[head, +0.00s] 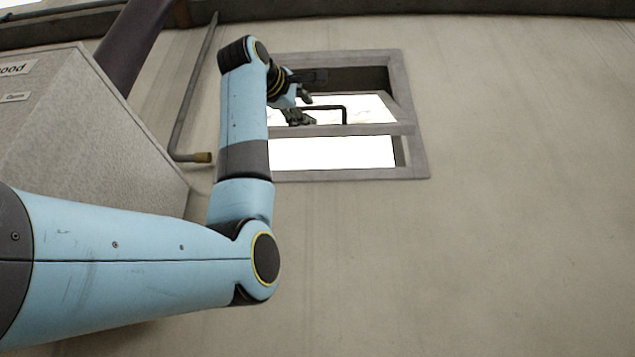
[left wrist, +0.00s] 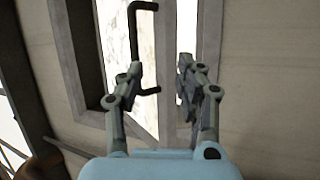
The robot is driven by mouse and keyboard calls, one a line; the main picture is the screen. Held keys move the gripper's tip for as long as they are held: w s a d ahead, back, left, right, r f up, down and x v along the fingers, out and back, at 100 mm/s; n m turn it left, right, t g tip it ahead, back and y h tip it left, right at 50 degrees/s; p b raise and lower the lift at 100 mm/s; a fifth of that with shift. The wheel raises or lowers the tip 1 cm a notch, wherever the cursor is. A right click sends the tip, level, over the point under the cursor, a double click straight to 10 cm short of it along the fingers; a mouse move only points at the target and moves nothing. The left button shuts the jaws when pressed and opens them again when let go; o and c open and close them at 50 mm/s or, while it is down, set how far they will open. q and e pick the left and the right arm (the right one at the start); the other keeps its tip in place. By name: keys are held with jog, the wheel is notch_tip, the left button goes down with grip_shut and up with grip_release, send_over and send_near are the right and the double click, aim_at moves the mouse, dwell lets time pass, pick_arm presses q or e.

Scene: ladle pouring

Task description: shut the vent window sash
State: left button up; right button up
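The vent window sash (head: 365,130) is a grey-framed pane in the wall opening. It stands tilted out of the surrounding window frame (head: 415,120), with a bright gap below its lower rail. A black bracket-shaped handle (head: 330,107) is on the sash; it also shows in the left wrist view (left wrist: 134,35). My left gripper (head: 301,107) is at the handle's left end in the head view. In the left wrist view my left gripper (left wrist: 161,68) has its fingers apart. The left finger overlaps and partly hides the handle; contact cannot be told. My right gripper is out of view.
A grey box (head: 90,120) with labels stands at the left. A pipe (head: 190,100) with a brass-coloured end runs down the wall left of the window. The plain wall (head: 520,200) right of and below the window is clear.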

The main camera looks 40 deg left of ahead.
aim_at(316, 108)
pick_arm(q)
notch_tip(316, 108, up, 3)
jog(key=s, duration=0.2)
jog(key=shift+n, duration=0.3)
jog(key=p+x, duration=0.2)
jog(key=x, duration=0.1)
jog(key=p+x, duration=0.2)
jog(key=x, duration=0.1)
jog(key=p+x, duration=0.2)
jog(key=x, duration=0.1)
jog(key=shift+w+a+r, duration=0.2)
jog(key=shift+r, duration=0.3)
jog(key=shift+w+p, duration=0.35)
jog(key=shift+w, duration=0.1)
grip_shut()
